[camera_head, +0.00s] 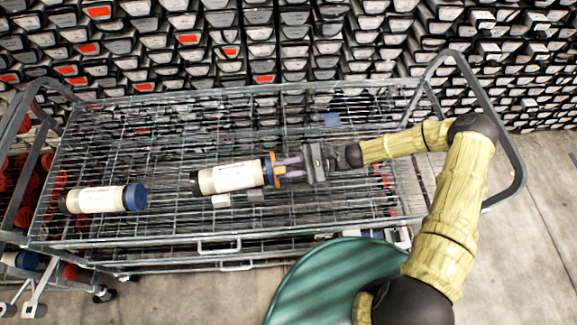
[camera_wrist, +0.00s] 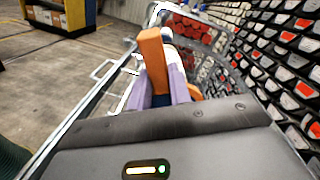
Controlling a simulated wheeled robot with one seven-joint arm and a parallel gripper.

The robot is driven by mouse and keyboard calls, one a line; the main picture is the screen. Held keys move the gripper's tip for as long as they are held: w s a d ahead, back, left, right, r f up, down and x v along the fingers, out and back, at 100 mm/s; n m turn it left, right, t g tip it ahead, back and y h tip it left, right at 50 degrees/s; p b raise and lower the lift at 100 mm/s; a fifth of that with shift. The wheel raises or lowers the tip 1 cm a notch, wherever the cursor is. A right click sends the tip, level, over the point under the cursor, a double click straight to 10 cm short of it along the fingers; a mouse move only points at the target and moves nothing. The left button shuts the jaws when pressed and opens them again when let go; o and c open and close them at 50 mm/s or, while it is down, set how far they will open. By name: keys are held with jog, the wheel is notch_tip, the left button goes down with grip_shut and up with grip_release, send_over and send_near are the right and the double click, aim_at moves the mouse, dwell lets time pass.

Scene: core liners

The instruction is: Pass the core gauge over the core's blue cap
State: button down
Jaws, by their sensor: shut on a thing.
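A cream core (camera_head: 233,178) with a paper label lies along the wire cart shelf, its blue cap (camera_head: 267,170) at the right end. My gripper (camera_head: 290,168) is to the right of that cap, with its purple fingers shut on the orange core gauge (camera_head: 275,172). The gauge is at the blue cap's end; I cannot tell whether it is around the cap or just in front of it. In the wrist view the gauge (camera_wrist: 152,58) stands upright between the fingers (camera_wrist: 160,82) and hides most of the core and cap.
A second core (camera_head: 100,199) with a blue cap lies on the shelf at the left. Two small blocks (camera_head: 221,201) sit by the middle core. A blue square (camera_head: 331,119) lies farther back. The cart's metal frame (camera_head: 470,75) rises at the right; racks of core boxes stand behind.

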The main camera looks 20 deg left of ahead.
jog(key=shift+x, duration=0.85)
dwell(0.9)
jog(key=b+v, duration=0.1)
jog(key=v, duration=0.7)
dwell(1.7)
jog(key=shift+r, duration=0.1)
dwell(0.4)
